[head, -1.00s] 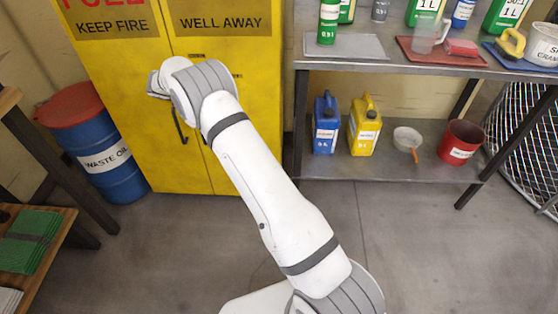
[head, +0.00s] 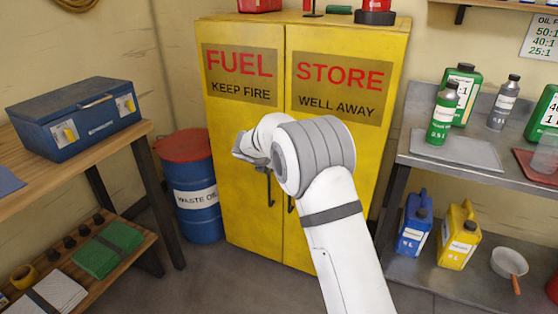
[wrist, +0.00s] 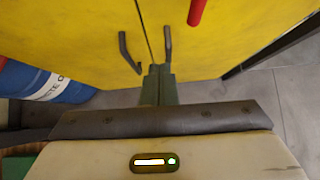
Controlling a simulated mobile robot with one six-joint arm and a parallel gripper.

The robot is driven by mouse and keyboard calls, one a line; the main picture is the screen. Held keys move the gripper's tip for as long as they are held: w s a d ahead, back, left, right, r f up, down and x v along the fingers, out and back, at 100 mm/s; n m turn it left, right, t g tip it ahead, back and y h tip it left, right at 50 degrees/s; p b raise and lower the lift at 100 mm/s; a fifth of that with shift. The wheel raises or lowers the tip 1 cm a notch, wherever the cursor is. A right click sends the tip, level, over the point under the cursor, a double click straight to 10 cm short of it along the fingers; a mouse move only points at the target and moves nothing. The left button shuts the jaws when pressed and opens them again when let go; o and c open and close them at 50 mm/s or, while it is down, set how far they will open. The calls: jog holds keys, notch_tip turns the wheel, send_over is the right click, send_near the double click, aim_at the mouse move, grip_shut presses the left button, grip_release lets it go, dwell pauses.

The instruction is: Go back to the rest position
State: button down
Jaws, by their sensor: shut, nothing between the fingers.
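My white arm reaches up in front of the yellow fuel store cabinet (head: 238,125) in the head view. Its end (head: 243,148) is by the left door, and my gripper's fingers cannot be made out there. In the wrist view my gripper (wrist: 157,70) is shut and empty, its two dark green fingers side by side. Beyond the fingertips are the cabinet's lower doors with two dark handles (wrist: 127,50). Both doors look closed.
A blue waste oil drum (head: 197,204) with a red lid stands left of the cabinet. A wooden bench (head: 28,186) with a blue toolbox (head: 75,116) is at the left. A metal shelf table (head: 415,152) with bottles and jugs is at the right. Grey floor lies between.

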jog(key=s+d+r+n+t+y+p, duration=0.2)
jog(key=r+n, duration=0.4)
jog(key=r, duration=0.4)
jog(key=s+d+r+n+t+y+p, duration=0.1)
jog(key=r+n+t+y+p, duration=0.15)
jog(key=r+n, duration=0.6)
jog(key=s+d+r+n+y+p, duration=0.1)
jog(key=s+r+n+y+p, duration=0.2)
jog(key=s+r+n, duration=0.35)
jog(key=s+d+f+n+g+h+p, duration=0.1)
jog(key=s+n, duration=0.5)
jog(key=s, duration=0.6)
jog(key=s+d+f+n+g+h+p, duration=0.1)
jog(key=s+d+n+g+p, duration=0.2)
jog(key=s, duration=0.9)
jog(key=s+d+n+g+h+p, duration=0.1)
jog(key=s+d+n+g+p, duration=0.1)
jog(key=s+d+n+g, duration=0.4)
jog(key=s+d+n, duration=0.4)
jog(key=s+n, duration=0.1)
jog(key=s, duration=0.1)
jog(key=shift+f, duration=0.4)
jog(key=c, duration=2.1)
grip_release()
jog(key=shift+a+h, duration=0.1)
jog(key=shift+h, duration=0.15)
